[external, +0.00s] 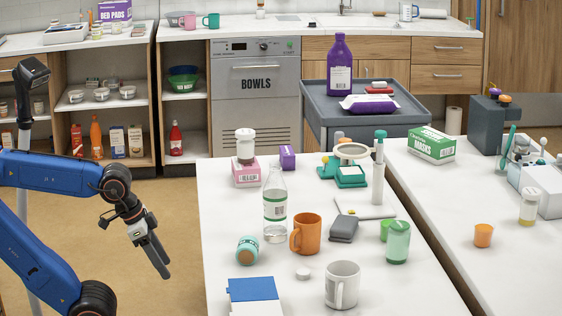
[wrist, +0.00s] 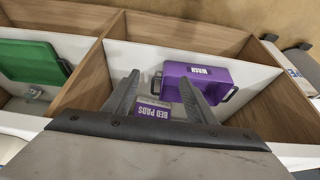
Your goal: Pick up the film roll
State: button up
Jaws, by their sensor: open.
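My gripper (external: 159,266) hangs over the floor to the left of the near white table, its fingers pointing down. In the wrist view my gripper (wrist: 158,82) is open, with nothing between the fingertips. I cannot say for sure which thing is the film roll. A white roll (external: 433,14) lies on the far back counter, and another pale roll (external: 453,120) stands beside the grey cart. A small teal cylinder (external: 247,250) with a tan end lies on the near table. No roll shows in the wrist view.
The near table (external: 225,205) holds a clear bottle (external: 275,205), an orange mug (external: 306,234), a white mug (external: 342,285) and a blue-lidded box (external: 253,290). The wrist view shows wooden compartments with a purple wash tub (wrist: 210,82), bed pads (wrist: 155,112) and a green bin (wrist: 32,62).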

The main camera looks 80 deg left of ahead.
jog(key=shift+o, duration=1.4)
jog(key=w+d+r+n+g+h, duration=0.2)
jog(key=w+r+n, duration=0.7)
jog(key=r, duration=0.4)
jog(key=w+d+r+n+g+h, duration=0.25)
jog(key=w+r+n, duration=0.35)
jog(key=w+r, duration=0.6)
send_near(246, 241)
jog(key=shift+t, duration=0.25)
jog(key=x, duration=0.2)
jog(key=s+x, duration=0.1)
jog(key=x, duration=0.2)
jog(key=shift+s+f, duration=0.1)
jog(key=shift+w+x, duration=0.2)
jog(key=shift+x, duration=1.15)
jog(key=shift+w+x, duration=0.2)
jog(key=shift+x, duration=1.1)
jog(key=c, duration=1.2)
